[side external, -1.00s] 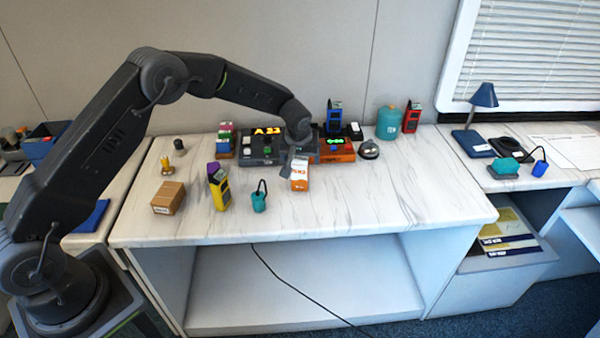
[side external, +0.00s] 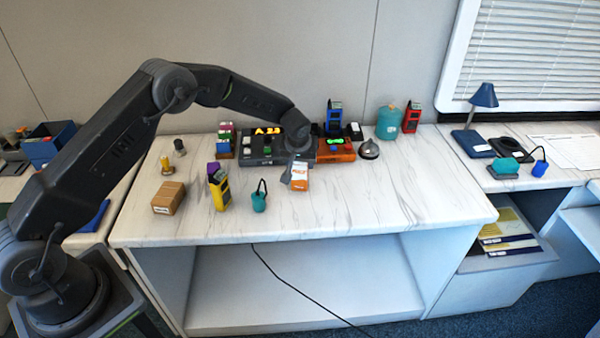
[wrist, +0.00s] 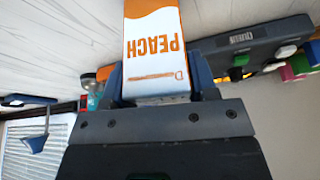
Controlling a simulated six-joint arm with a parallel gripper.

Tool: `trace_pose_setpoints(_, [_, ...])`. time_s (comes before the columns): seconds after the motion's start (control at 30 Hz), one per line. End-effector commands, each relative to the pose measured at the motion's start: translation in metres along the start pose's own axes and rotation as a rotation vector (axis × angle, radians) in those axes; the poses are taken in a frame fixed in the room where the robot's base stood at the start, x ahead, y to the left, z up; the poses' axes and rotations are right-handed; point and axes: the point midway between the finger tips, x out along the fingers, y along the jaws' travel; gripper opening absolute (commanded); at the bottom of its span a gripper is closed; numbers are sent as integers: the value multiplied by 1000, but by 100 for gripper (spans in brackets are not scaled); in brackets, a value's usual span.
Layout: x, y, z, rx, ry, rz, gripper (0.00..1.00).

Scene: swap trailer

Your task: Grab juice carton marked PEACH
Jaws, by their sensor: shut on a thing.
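The orange and white juice carton (wrist: 155,50) fills the top middle of the wrist view, with the word PEACH readable on its face. It also shows in the side view (side external: 299,182), at the counter's middle. My gripper (wrist: 160,88) has a finger on each side of the carton and is shut on it. In the side view my gripper (side external: 297,165) reaches down to the carton from behind. Whether the carton's base touches the counter cannot be told.
A dark console with a lit orange display (side external: 268,132) and an orange device (side external: 336,150) stand close behind the carton. A teal pot (side external: 259,202), a yellow device (side external: 220,192) and a cardboard box (side external: 168,198) are to the left. The counter (side external: 400,195) is clear to the right.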

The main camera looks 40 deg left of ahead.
Motion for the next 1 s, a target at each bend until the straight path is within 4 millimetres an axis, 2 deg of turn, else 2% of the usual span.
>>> trace_pose_setpoints(0.13, [-1, 0, -1, -1, 1, 1, 24])
trace_pose_setpoints(0.47, [-5, 0, -2, -1, 2, 1, 24])
trace_pose_setpoints(0.63, [-21, 0, -9, -1, 4, 1, 24])
trace_pose_setpoints(0.73, [-39, 0, -17, -1, 5, 1, 24])
trace_pose_setpoints(1.0, [-71, -61, -32, -7, 2, -2, 24])
